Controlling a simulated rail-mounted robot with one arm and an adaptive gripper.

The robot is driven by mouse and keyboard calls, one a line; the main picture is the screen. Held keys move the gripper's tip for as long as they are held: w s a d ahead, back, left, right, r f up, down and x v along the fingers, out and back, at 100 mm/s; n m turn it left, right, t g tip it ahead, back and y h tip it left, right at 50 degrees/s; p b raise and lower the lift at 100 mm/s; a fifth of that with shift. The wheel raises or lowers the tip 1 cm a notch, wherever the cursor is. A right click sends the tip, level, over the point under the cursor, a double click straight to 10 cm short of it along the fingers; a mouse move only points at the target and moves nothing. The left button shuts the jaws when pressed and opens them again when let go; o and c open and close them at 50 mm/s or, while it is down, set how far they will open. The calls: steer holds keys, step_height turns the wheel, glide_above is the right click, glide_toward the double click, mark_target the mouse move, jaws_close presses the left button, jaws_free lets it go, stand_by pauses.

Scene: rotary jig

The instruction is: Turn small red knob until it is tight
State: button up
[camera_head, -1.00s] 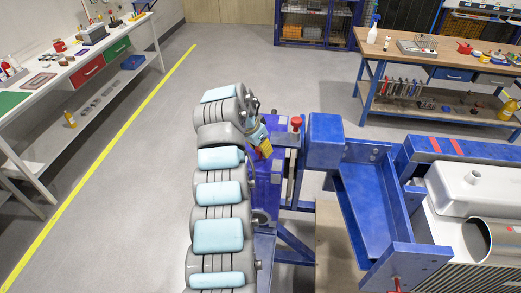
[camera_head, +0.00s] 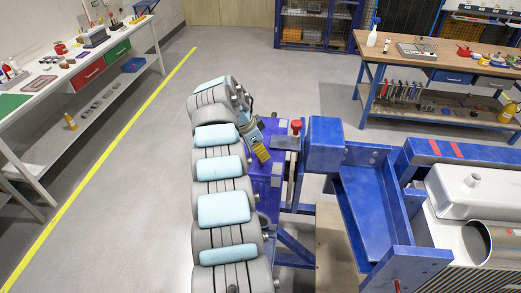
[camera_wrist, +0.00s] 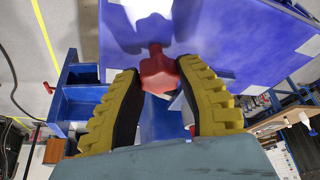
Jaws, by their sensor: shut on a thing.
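The small red knob (camera_wrist: 158,72) sits between the fingertips in the wrist view, in front of a blue panel. My gripper (camera_wrist: 160,70) has yellow ribbed fingers with dark inner pads and is shut on the knob. In the head view my gripper (camera_head: 262,154) reaches down at the left end of the blue jig (camera_head: 325,145). The knob it holds is hidden there. A different red knob (camera_head: 296,127) stands upright on the jig, just right of my gripper.
A wooden workbench (camera_head: 400,55) stands at the back right, and a white bench (camera_head: 40,120) at the left. The floor between my arm and the yellow line is clear.

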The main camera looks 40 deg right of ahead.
steer(key=shift+f+m+g+p, duration=0.1)
steer(key=shift+m+g+p, duration=0.25)
steer(key=shift+m, duration=0.35)
stand_by(0.7)
steer(key=o, duration=1.2)
steer(key=shift+a+n, duration=0.1)
steer(key=shift+n, duration=0.2)
steer(key=shift+n+t+b, duration=0.45)
steer(key=shift+n+b, duration=0.15)
steer(key=shift+n, duration=0.3)
